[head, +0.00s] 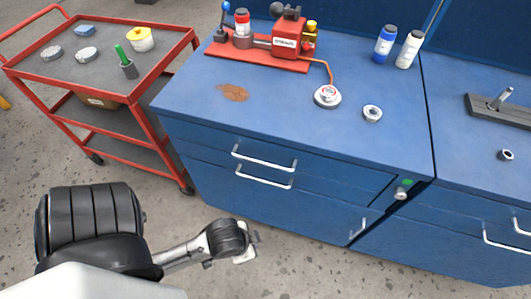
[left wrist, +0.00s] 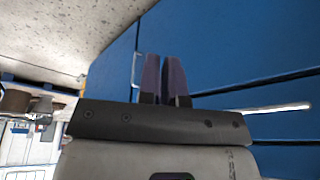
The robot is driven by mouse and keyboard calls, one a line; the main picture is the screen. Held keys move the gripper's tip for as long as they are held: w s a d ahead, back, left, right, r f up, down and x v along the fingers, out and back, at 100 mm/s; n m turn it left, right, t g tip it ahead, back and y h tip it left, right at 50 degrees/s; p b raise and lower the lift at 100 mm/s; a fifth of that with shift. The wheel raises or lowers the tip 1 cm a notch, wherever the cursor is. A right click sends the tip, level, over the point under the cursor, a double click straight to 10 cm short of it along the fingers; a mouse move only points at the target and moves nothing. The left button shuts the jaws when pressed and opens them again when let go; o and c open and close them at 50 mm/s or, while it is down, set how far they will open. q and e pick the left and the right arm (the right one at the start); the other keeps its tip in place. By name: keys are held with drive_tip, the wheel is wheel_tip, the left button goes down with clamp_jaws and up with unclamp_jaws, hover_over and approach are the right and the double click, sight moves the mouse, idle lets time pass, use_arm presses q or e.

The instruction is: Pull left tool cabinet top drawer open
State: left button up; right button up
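The left tool cabinet (head: 225,193) is blue, and its front faces me in the head view. Its top drawer (head: 329,164) looks shut, with a silver bar handle (head: 264,158) above a second, similar handle (head: 264,177). My left gripper (head: 249,246) is below and in front of these handles, apart from them. In the left wrist view its two dark fingers (left wrist: 164,78) are close together with nothing between them. A pale bar handle (left wrist: 265,108) shows to the right of the fingers; I cannot tell which drawer it belongs to. My right gripper is not in view.
A red valve rig (head: 286,42), bottles (head: 384,46) and metal rings (head: 328,96) stand on the cabinet top. A red cart (head: 148,122) stands close on the left. A second blue cabinet (head: 470,190) adjoins on the right. Bare floor lies in front.

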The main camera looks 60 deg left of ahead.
use_arm(q)
drive_tip(key=o, duration=0.4)
drive_tip(key=shift+g, duration=0.3)
drive_tip(key=s+r+p, duration=0.1)
drive_tip(key=p, duration=0.1)
drive_tip(key=s+r+p, duration=0.1)
drive_tip(key=r+p, duration=0.1)
drive_tip(key=shift+s+a+r, duration=0.1)
drive_tip(key=shift+a+r, duration=0.05)
drive_tip(key=shift+r, duration=0.1)
drive_tip(key=shift+o, duration=0.6)
drive_tip(key=s+p, duration=0.1)
drive_tip(key=s+g+p, duration=0.1)
drive_tip(key=s+a+p, duration=0.1)
drive_tip(key=shift+r+p, duration=0.3)
drive_tip(key=shift+p, duration=0.05)
drive_tip(key=n+t+y+p, duration=0.4)
drive_tip(key=n+t+y, duration=0.3)
drive_tip(key=n+t, duration=1.3)
approach(261, 163)
drive_tip(key=shift+w+a+r+n+g, duration=0.55)
drive_tip(key=shift+w+r, duration=0.1)
drive_tip(key=shift+w, duration=0.8)
drive_tip(key=shift+w+a+r+n+g, duration=0.45)
drive_tip(key=shift+w+r+n+g, duration=0.2)
drive_tip(key=shift+w, duration=0.85)
drive_tip(key=shift+w+a+r+n+g, duration=0.5)
drive_tip(key=shift+w+r, duration=0.1)
drive_tip(key=shift+w, duration=0.85)
